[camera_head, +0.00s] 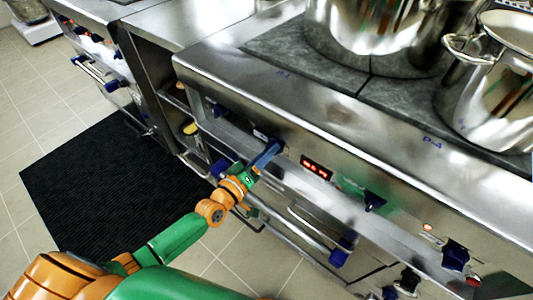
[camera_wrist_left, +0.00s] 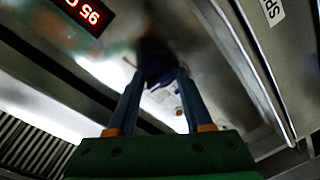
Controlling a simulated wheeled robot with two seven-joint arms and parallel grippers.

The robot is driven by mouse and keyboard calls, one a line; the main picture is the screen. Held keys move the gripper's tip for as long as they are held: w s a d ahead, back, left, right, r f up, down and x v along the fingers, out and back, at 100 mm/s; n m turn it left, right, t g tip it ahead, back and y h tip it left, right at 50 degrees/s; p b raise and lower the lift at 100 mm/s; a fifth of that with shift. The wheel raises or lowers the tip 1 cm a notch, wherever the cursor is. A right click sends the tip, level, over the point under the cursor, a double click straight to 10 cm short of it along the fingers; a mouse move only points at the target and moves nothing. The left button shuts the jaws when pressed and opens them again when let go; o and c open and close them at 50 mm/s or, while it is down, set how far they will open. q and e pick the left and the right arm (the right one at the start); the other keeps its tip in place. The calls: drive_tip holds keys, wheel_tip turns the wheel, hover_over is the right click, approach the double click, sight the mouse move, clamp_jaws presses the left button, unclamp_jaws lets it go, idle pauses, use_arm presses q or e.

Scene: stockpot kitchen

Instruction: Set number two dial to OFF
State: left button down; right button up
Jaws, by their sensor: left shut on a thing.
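My left gripper (camera_head: 272,148) reaches in from the left to the stove's steel front panel. In the left wrist view its two blue fingers (camera_wrist_left: 155,85) are closed around a dark blue dial (camera_wrist_left: 154,62), one finger on each side. In the head view the fingers hide most of this dial. Its pointer direction and markings cannot be read. Other blue dials are on the same panel: one to the left (camera_head: 217,110), one to the right (camera_head: 374,201) and one further right (camera_head: 455,255). My right gripper is not in view.
A red digit display (camera_head: 316,168) is just right of the gripper; it also shows in the left wrist view (camera_wrist_left: 86,14). Large steel pots (camera_head: 385,35) stand on the dark cooktop above. An oven handle (camera_head: 315,232) juts out below. A black mat (camera_head: 105,190) lies on the floor.

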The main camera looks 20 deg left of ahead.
use_arm(q)
drive_tip(key=shift+f+n, duration=0.1)
drive_tip(key=shift+n, duration=0.4)
drive_tip(key=shift+c, duration=1.6)
unclamp_jaws()
drive_tip(key=v, duration=0.7)
drive_tip(key=shift+p, duration=0.45)
drive_tip(key=shift+s, duration=0.1)
